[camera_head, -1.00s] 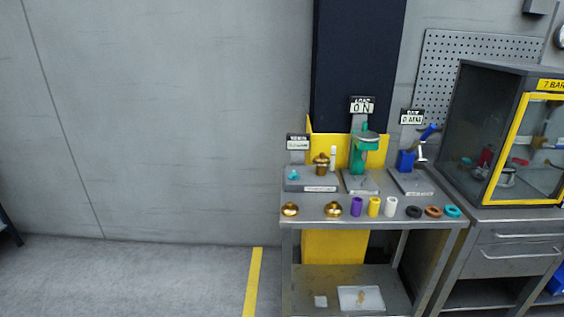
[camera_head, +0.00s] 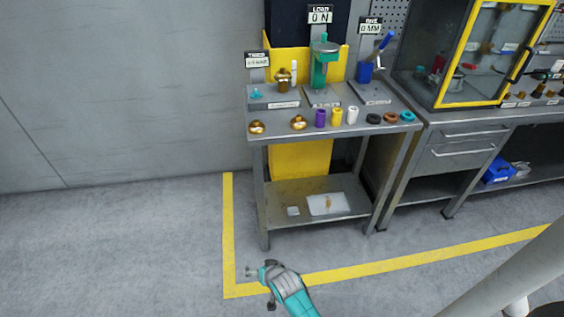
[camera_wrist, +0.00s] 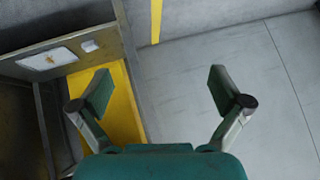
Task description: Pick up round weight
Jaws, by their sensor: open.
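Two round brass weights stand at the front left of the steel table's top, one on the left (camera_head: 257,127) and one to its right (camera_head: 299,122). Another brass piece (camera_head: 283,80) with a knob sits on the grey block behind them. My gripper (camera_head: 259,287) is low in front of the table, over the floor and well apart from the weights. In the wrist view my gripper (camera_wrist: 160,84) is open and empty, its two fingers spread wide. No weight shows in the wrist view.
Purple (camera_head: 320,118), yellow (camera_head: 337,117) and white (camera_head: 353,115) cylinders and several rings (camera_head: 390,118) line the table's front edge (camera_head: 345,132). A green press (camera_head: 325,62) stands behind. A yellow-framed cabinet (camera_head: 490,55) is at right. The left floor is clear.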

